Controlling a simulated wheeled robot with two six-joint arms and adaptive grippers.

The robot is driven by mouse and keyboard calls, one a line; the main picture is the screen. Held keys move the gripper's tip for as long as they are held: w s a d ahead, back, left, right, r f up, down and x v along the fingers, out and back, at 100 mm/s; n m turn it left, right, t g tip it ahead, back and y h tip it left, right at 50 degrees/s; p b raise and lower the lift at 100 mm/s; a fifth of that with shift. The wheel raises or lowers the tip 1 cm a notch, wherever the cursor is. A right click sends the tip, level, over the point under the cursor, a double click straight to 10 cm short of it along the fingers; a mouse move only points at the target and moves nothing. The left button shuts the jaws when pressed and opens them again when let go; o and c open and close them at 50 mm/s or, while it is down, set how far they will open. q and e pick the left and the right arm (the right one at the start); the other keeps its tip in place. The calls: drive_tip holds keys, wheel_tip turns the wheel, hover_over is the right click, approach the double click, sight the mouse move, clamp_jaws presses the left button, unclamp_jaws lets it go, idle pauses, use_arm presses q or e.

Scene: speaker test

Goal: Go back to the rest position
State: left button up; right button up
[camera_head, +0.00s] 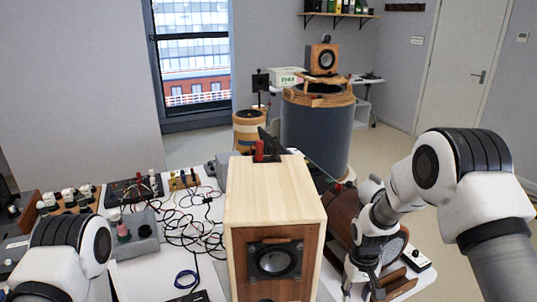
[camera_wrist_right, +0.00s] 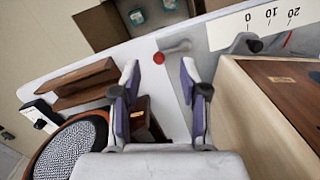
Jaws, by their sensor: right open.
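My right gripper (camera_head: 364,290) hangs over the right part of the table, just right of the wooden speaker box (camera_head: 243,185). In the right wrist view its two purple-padded fingers (camera_wrist_right: 158,80) are apart with nothing between them. A small red ball (camera_wrist_right: 159,58) shows on the white table beyond the gap. The pale side of a wooden box (camera_wrist_right: 262,120) is right of the fingers. My left arm shows only a white and black link at the lower left of the head view; its gripper is out of view.
A brown wooden cylinder speaker (camera_head: 341,214) lies close behind my right gripper. Cables (camera_head: 180,222) and several small devices cover the table left of the speaker box. A wooden rack (camera_wrist_right: 85,88) and a round mesh (camera_wrist_right: 70,150) are left of the fingers. A ruler-like scale (camera_wrist_right: 255,20) is at the upper right.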

drive_tip(key=s+f, duration=0.4)
drive_tip(key=s, duration=0.5)
drive_tip(key=s+a+f, duration=0.1)
drive_tip(key=s+f, duration=0.4)
drive_tip(key=s, duration=0.5)
drive_tip(key=s+f, duration=0.4)
drive_tip(key=s, duration=0.6)
drive_tip(key=shift+s+a+f+m+t, duration=0.2)
drive_tip(key=shift+a+f+m+t, duration=0.05)
drive_tip(key=shift+f+m+t, duration=0.15)
drive_tip(key=shift+r, duration=0.1)
